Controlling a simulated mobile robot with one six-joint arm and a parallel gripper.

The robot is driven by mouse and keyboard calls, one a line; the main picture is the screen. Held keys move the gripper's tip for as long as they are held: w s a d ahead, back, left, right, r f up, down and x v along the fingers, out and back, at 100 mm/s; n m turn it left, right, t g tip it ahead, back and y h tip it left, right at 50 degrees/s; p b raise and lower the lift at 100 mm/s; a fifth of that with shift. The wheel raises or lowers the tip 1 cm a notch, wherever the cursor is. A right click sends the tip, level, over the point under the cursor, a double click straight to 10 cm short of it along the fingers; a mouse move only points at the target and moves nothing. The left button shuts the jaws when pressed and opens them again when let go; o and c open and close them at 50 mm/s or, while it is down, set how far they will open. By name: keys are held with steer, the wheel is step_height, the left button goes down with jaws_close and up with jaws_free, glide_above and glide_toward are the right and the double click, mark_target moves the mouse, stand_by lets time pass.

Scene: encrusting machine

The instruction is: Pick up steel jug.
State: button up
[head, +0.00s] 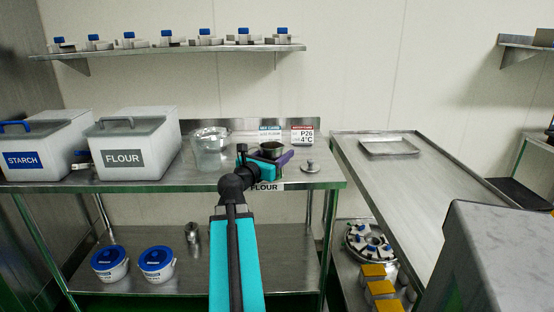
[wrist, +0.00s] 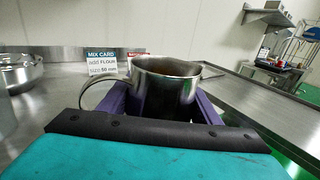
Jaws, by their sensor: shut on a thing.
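The steel jug (wrist: 166,88) is a shiny metal cup with a loop handle on its left side in the wrist view. It stands upright between the purple fingers of my gripper (wrist: 165,108), which is shut on it. In the head view the jug (head: 271,149) shows as a dark-mouthed cup at the end of my teal arm, over the steel table's right part. My gripper (head: 272,160) hides its lower body there. I cannot tell whether the jug's base touches the table.
A clear bowl (head: 211,148), a flour bin (head: 137,146) and a starch bin (head: 46,147) stand left on the table (head: 200,186). A small metal weight-like piece (head: 310,167) is right of the jug. Cards (head: 302,135) stand behind. A tray (head: 389,147) lies on the right table.

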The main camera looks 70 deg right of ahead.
steer(key=shift+s+a+b, duration=0.15)
steer(key=shift+a+b, duration=0.4)
steer(key=shift+b, duration=1.1)
steer(key=shift+s, duration=0.1)
